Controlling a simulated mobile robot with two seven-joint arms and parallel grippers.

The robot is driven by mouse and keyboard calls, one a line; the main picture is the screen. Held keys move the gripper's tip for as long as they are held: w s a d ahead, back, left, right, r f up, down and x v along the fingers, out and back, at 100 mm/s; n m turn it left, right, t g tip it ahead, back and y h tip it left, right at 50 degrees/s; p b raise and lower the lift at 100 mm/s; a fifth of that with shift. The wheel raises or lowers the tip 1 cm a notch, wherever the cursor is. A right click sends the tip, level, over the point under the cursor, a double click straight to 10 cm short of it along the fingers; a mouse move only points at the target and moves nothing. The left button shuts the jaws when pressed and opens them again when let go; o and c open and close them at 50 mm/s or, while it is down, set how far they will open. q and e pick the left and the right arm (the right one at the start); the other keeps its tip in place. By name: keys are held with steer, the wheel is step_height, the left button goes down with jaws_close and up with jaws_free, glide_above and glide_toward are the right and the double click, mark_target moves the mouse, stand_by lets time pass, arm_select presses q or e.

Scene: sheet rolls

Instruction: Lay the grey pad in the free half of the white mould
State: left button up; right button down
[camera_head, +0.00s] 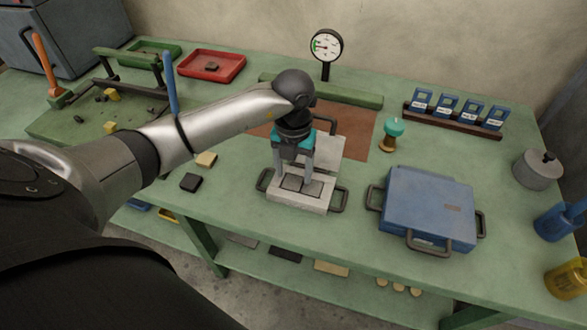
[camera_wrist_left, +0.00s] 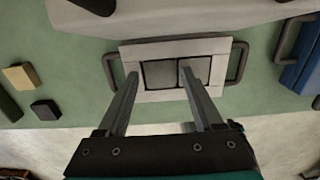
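The white mould (camera_head: 300,203) sits near the front edge of the green bench, with a dark handle at each end. It also shows in the left wrist view (camera_wrist_left: 150,96). Its recess has two square halves, both showing grey. A grey pad (camera_wrist_left: 161,74) appears in the left half. The right half (camera_wrist_left: 199,69) shows a lighter grey square; I cannot tell whether it is a pad or the recess floor. My left gripper (camera_head: 294,174) points down over the mould. Its fingers (camera_wrist_left: 159,78) are apart, on either side of the left square, with small gaps showing. My right gripper is out of view.
A pale plate (camera_head: 325,149) stands just behind the mould. A closed blue case (camera_head: 430,200) is to the right. A black block (camera_head: 191,182) and a tan block (camera_head: 206,159) lie to the left. A dial gauge (camera_head: 326,45) and green-topped stamp (camera_head: 391,130) stand behind.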

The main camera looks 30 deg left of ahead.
arm_select(q)
steer(key=shift+o, duration=1.2)
step_height(320, 180, up, 15)
steer(key=p, duration=0.2)
steer(key=shift+r, duration=0.1)
